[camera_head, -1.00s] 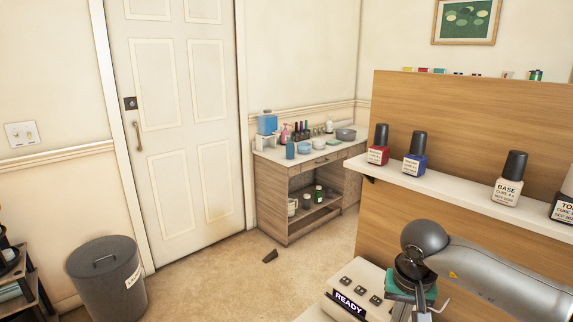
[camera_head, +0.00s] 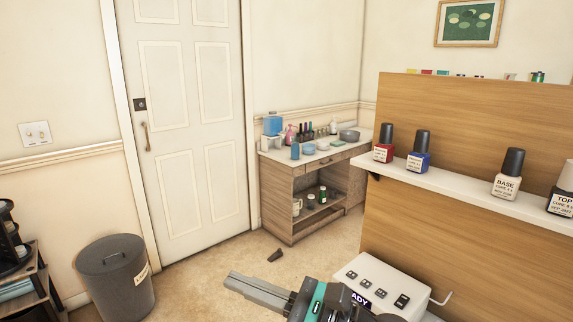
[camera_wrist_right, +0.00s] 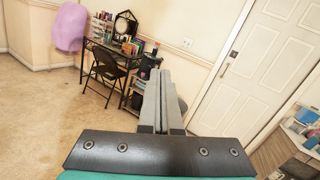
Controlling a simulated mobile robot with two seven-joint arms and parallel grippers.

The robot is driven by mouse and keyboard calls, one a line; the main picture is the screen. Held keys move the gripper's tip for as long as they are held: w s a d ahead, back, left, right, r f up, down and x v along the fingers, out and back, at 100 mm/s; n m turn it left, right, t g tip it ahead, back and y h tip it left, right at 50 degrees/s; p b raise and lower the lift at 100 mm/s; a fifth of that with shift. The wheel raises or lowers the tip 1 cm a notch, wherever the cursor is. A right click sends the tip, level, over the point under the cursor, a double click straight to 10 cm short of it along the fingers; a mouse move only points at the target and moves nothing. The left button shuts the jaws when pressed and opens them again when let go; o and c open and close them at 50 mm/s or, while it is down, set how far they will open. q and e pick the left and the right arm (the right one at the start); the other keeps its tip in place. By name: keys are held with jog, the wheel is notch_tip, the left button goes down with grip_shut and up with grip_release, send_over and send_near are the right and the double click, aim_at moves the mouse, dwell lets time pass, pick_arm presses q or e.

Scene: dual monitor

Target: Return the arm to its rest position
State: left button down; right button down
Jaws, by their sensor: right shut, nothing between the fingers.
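My right gripper (camera_head: 232,281) is at the bottom middle of the head view, pointing left over the floor, shut and empty. In the right wrist view its fingers (camera_wrist_right: 158,75) are pressed together with nothing between them. My right arm comes in from the bottom edge, in front of a white box with buttons (camera_head: 385,280), and hides part of its "READY" label. My left gripper is in neither view.
A wooden panel with a white shelf (camera_head: 445,190) bearing several nail polish bottles stands at right. A grey bin (camera_head: 115,275) and dark rack (camera_head: 30,285) are at lower left. A wooden cabinet (camera_head: 278,200) stands beyond open floor. The wrist view shows a folding chair (camera_wrist_right: 105,70).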

jog(key=w+d+r+m+t+h, duration=0.15)
jog(key=d+m+t+h, duration=0.35)
jog(key=m, duration=0.7)
jog(key=w+d+r+m+t+h, duration=0.1)
jog(key=w+d+m+t+h, duration=0.3)
jog(key=m+t, duration=0.55)
jog(key=s+d+f+m+g+h, duration=0.2)
jog(key=d+f+m+g+h, duration=0.25)
jog(key=d+f+m, duration=0.35)
jog(key=s+d+f+m+g+h, duration=0.3)
jog(key=d+f+m+h, duration=0.15)
jog(key=m, duration=0.65)
jog(key=s+f+m+g, duration=1.05)
jog(key=s+f, duration=0.55)
jog(key=s, duration=0.4)
jog(key=s+f+g, duration=0.2)
jog(key=s+f, duration=0.1)
jog(key=f, duration=1.9)
jog(key=s+d+f+n, duration=0.1)
jog(key=s+d+f, duration=0.2)
jog(key=s+f, duration=0.9)
jog(key=s, duration=0.2)
jog(key=shift+s+d+f+g, duration=0.15)
jog(key=shift+s+d+g, duration=0.1)
jog(key=shift+s+g, duration=0.1)
